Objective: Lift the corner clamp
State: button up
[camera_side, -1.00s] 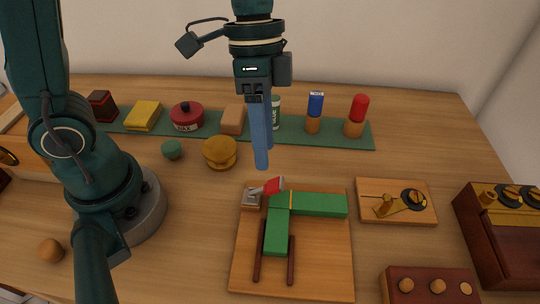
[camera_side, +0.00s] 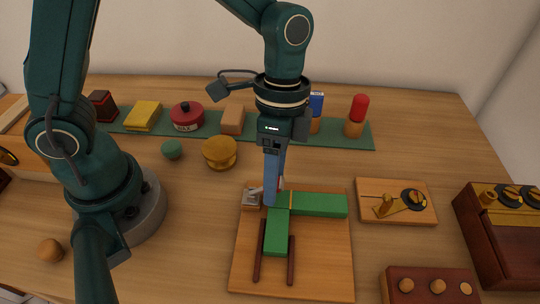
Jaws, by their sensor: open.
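The corner clamp (camera_side: 250,199) is a small metal piece with a red handle. It sits at the upper left of a wooden board (camera_side: 325,265), beside the corner where two green bars (camera_side: 318,205) meet. My gripper (camera_side: 270,203) points down over the clamp, its blue fingers in front of the red handle and hiding most of it. The jaws are open. I cannot tell from this view whether the fingers touch the clamp.
A green mat (camera_side: 350,142) along the back holds several items, including a red tin (camera_side: 187,117) and a yellow block (camera_side: 143,116). A round yellow object (camera_side: 220,153) stands left of my gripper. A small board with a toggle (camera_side: 396,203) lies to the right.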

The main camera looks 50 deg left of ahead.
grip_shut()
jog(key=shift+s+a+r+t+h, duration=0.25)
jog(key=shift+s+r+t+h, duration=0.1)
jog(key=shift+t+h, duration=0.35)
jog(key=shift+s+a+r+t+h, duration=0.2)
jog(key=shift+s+t+h, duration=0.15)
jog(key=shift+t+h, duration=0.3)
jog(key=shift+s+a+m+h, duration=0.1)
jog(key=shift+a+m+h, duration=0.05)
jog(key=shift+m+h, duration=0.15)
jog(key=shift+a+t, duration=0.1)
jog(key=shift+t, duration=0.15)
grip_release()
jog(key=shift+a+r, duration=0.15)
jog(key=shift+r, duration=0.3)
jog(key=shift+v, duration=2.1)
